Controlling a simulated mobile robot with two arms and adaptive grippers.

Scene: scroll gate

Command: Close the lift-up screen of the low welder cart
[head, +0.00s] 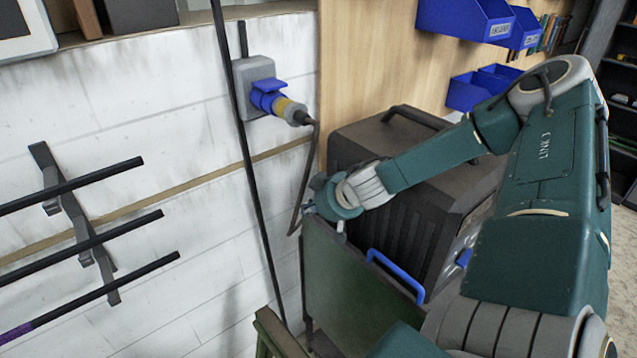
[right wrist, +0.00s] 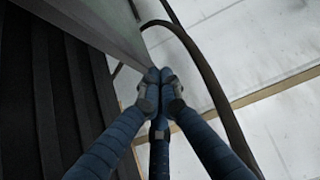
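The low welder cart shows in the head view as a dark ribbed welder case (head: 400,190) with a green upright panel (head: 345,275) in front of it, which looks like the lift-up screen. A blue bar handle (head: 396,276) shows at the panel's upper edge. My right gripper (head: 339,232) is at the panel's upper left corner, largely hidden by its own wrist. In the right wrist view its fingertips (right wrist: 160,76) are together beside the tip of a grey panel (right wrist: 112,32); I cannot tell whether they touch it. My left gripper is not in view.
A blue and yellow plug (head: 277,101) sits in a wall socket, and its black cable (head: 304,180) hangs close to my right gripper. A wall rack (head: 75,215) holds dark rods at the left. Blue bins (head: 465,20) hang above the welder case.

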